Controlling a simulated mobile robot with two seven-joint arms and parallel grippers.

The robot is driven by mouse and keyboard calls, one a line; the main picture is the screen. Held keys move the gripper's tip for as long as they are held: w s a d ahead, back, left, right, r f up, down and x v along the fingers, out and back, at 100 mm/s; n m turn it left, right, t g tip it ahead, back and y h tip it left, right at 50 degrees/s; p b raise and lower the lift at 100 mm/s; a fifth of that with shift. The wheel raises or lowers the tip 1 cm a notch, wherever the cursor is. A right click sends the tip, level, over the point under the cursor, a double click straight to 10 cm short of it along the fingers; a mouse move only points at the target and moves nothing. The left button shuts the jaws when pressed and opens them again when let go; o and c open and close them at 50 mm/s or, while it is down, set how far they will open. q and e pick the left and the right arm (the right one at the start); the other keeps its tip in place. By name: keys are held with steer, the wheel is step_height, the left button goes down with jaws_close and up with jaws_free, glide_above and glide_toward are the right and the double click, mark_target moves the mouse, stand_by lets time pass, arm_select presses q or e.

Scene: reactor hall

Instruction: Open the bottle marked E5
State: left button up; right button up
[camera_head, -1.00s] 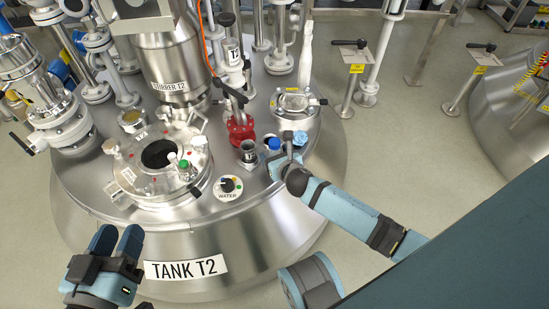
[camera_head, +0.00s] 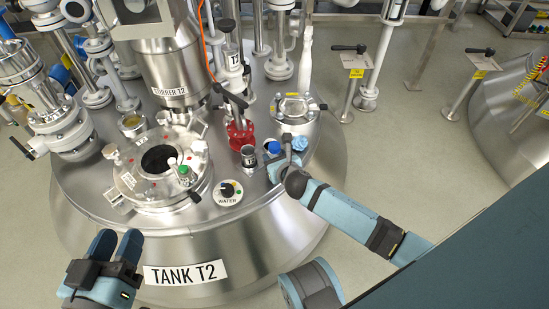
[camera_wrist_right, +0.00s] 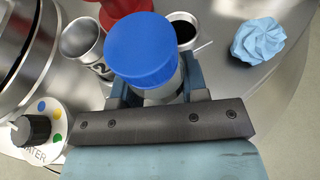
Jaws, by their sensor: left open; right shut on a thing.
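A bottle with a blue screw cap (camera_wrist_right: 141,50) is between the fingers of my right gripper (camera_wrist_right: 158,88), which is shut on it. The cap is on the bottle, and no E5 mark can be read. In the head view the blue cap (camera_head: 271,147) shows beside my right gripper (camera_head: 282,157), above the right part of the tank top. My left gripper (camera_head: 118,250) is open and empty, in front of the tank at the lower left, well apart from the bottle.
A crumpled blue cloth (camera_wrist_right: 258,38) lies right of the bottle. A dark-filled vessel (camera_wrist_right: 184,30) stands behind it.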

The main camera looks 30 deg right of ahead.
step_height(320, 180, up, 13)
steer(key=p, duration=0.6)
steer(key=shift+r+p, duration=0.2)
steer(key=shift+p, duration=0.2)
arm_select(q)
step_height(320, 180, up, 10)
steer(key=a+n+t, duration=0.1)
steer(key=t, duration=0.3)
arm_select(e)
steer(key=shift+r+p, duration=0.35)
steer(key=shift+r, duration=0.45)
arm_select(q)
steer(key=shift+a+f+g+y+p, duration=0.2)
steer(key=shift+f+g+y+p, duration=0.15)
steer(key=shift+f, duration=0.45)
steer(key=shift+a+f+g+y+p, duration=0.2)
steer(key=shift+a+f+g+y, duration=0.1)
steer(key=shift+f, duration=0.55)
steer(key=shift+a+f+g+y+p, duration=0.15)
steer(key=shift+f+g+y+p, duration=0.2)
steer(key=shift+f, duration=0.45)
arm_select(e)
steer(key=shift+r, duration=2.2)
steer(key=shift+o, duration=0.5)
jaws_close()
